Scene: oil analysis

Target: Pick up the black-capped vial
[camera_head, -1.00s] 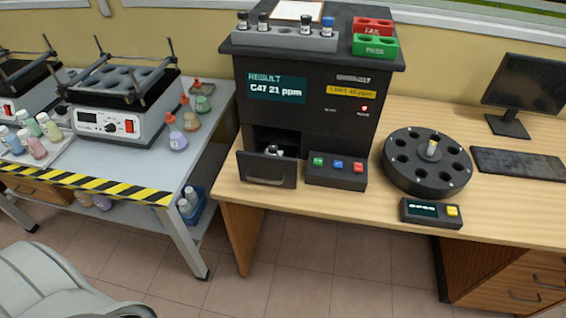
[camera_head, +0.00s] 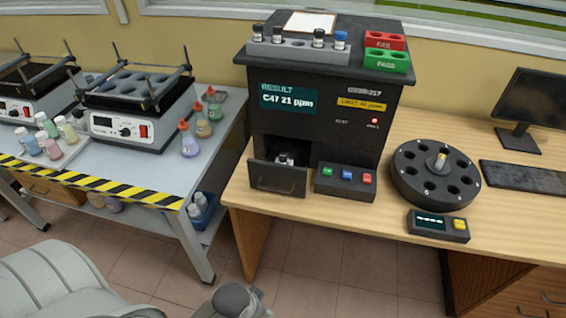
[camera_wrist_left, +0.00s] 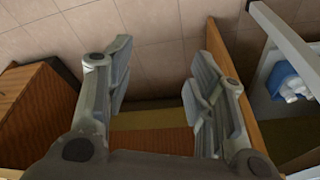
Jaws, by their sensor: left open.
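A small vial (camera_head: 283,160) with a dark cap stands in the open drawer (camera_head: 277,180) of the black analyzer (camera_head: 316,120); only its top shows. Vials with dark caps (camera_head: 257,32) and one with a blue cap (camera_head: 340,40) stand in the grey rack (camera_head: 298,50) on top of the analyzer. My left gripper (camera_wrist_left: 164,88) is open and empty in the left wrist view, over the floor and wooden desk panels, away from the vials. A grey part of my arm shows at the bottom edge of the head view. My right gripper is not in view.
A carousel (camera_head: 435,174) and a small keypad box (camera_head: 438,226) stand right of the analyzer. A button box (camera_head: 345,184) sits beside the drawer. Green PASS (camera_head: 387,61) and red FAIL (camera_head: 385,40) holders are on top.

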